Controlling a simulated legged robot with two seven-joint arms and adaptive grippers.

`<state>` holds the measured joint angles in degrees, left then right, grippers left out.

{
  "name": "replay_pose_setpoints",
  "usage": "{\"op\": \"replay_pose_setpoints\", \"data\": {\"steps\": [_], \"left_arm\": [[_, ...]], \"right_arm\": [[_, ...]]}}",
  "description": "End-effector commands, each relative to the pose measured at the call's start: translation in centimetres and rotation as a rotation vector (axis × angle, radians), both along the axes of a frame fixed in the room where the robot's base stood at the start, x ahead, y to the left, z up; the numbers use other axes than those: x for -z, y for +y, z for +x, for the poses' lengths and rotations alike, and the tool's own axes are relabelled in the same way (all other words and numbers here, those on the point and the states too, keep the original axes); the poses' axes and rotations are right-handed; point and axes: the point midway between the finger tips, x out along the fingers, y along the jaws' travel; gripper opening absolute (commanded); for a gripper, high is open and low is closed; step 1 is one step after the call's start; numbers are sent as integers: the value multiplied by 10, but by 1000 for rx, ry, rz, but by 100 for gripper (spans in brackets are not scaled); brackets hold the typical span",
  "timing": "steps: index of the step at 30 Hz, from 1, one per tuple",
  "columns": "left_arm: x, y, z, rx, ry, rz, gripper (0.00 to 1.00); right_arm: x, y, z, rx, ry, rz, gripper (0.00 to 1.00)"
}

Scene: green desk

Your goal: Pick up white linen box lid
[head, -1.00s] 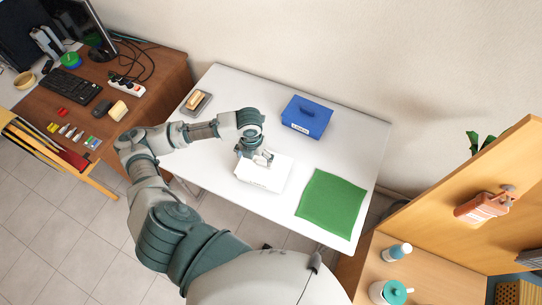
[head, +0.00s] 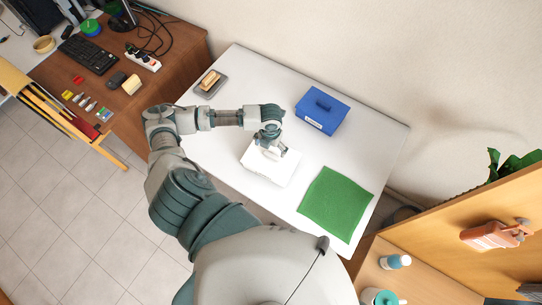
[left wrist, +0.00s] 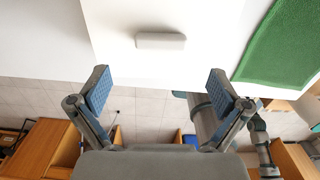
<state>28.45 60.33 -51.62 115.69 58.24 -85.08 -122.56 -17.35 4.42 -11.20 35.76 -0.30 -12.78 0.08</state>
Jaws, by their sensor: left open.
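The white linen box (head: 266,173) stands on the white table, left of the green cloth in the head view. Its white lid (left wrist: 190,18) fills the top middle of the left wrist view, with a pale bar handle (left wrist: 160,41) on it. My left gripper (head: 274,150) is over the far part of the box and hides some of its top. In the left wrist view my left gripper (left wrist: 160,90) has its blue-padded fingers wide apart, with nothing between them. The handle lies beyond the fingertips. My right gripper is not in view.
A blue lidded box (head: 321,110) stands behind the white box. A green cloth (head: 336,203) lies to the right. A small dish with a tan block (head: 210,82) is at the far left of the table. A wooden shelf (head: 462,225) borders the right side.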

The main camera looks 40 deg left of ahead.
Motion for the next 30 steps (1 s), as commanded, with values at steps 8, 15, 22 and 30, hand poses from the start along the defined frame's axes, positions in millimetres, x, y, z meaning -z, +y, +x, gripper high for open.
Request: {"op": "replay_pose_setpoints", "data": {"steps": [8, 15, 22, 30], "left_arm": [[26, -3, 0, 0, 1, 3, 100], [62, 0, 4, -1, 2, 3, 100], [75, 3, 5, 0, -1, 1, 100], [75, 3, 5, 1, -2, 1, 65]], "right_arm": [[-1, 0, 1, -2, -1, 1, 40], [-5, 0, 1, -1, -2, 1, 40], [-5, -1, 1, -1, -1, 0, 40], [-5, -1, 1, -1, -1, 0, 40]]}}
